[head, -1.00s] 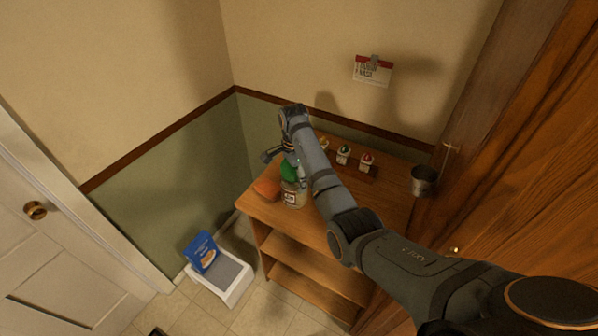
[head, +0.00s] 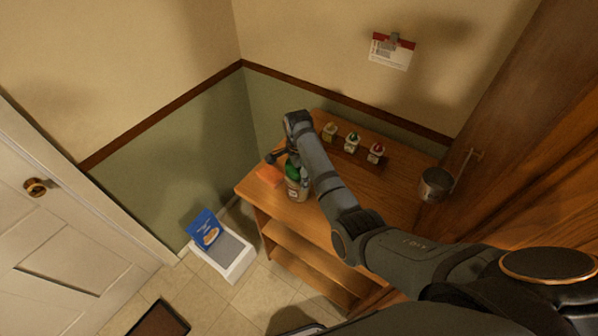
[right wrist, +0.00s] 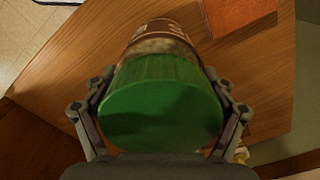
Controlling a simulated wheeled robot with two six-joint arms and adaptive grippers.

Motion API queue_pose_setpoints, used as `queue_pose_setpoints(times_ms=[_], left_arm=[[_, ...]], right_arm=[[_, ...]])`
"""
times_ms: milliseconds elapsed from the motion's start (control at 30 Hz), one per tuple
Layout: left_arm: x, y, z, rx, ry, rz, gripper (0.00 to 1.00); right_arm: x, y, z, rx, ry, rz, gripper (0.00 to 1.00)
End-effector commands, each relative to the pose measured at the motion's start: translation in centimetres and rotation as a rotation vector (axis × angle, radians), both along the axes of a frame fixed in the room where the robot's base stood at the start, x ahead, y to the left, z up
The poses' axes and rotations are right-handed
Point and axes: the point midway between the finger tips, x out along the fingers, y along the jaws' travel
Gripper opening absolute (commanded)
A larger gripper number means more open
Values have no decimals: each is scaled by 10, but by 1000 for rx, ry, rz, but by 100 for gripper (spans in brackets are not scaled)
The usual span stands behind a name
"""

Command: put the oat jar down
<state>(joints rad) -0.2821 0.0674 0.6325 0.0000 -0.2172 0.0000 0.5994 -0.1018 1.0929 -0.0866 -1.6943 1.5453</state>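The oat jar (head: 297,187), a clear jar with a green lid, is upright near the front left of the wooden shelf unit's top (head: 335,205). My right gripper (head: 288,161) is over it from above. In the right wrist view the green lid (right wrist: 160,112) fills the middle, with a finger close against each side, so the gripper looks shut on the jar. The jar's base is hidden in that view, and I cannot tell whether it touches the wood. My left gripper is not in view.
An orange sponge-like block (head: 268,176) lies just left of the jar. Several small bottles in a rack (head: 350,155) stand at the back. A metal cup (head: 434,184) is at the right.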

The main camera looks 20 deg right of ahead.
Motion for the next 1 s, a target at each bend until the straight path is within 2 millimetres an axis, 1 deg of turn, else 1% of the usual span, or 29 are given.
queue_pose_setpoints(times_ms=[33, 100, 300, 367, 467, 533, 667, 800, 867, 933, 967, 1000], left_arm=[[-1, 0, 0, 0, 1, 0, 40], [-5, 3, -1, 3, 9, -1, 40], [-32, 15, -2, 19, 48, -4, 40], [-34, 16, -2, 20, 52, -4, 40], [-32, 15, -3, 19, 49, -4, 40], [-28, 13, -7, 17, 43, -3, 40], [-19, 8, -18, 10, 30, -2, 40], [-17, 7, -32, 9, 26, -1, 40], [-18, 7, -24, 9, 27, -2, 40], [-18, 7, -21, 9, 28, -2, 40], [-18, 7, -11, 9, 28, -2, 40], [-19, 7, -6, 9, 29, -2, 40]], right_arm=[[0, 1, 0, 1, 1, 1, 93], [0, 1, 0, 2, 0, 1, 100], [0, 1, 1, 2, 0, 1, 100], [0, 1, 1, 2, 0, 1, 100], [1, 1, 2, 2, -1, 1, 100], [2, 1, 8, 2, -4, 1, 100], [2, 1, 33, 3, -8, 1, 100], [2, 1, 68, 3, -8, 2, 100], [1, 0, 89, 2, -5, 2, 100], [1, 0, 103, 2, -3, 2, 100], [1, 0, 112, 2, -1, 2, 100], [1, 0, 116, 2, -1, 2, 100]])
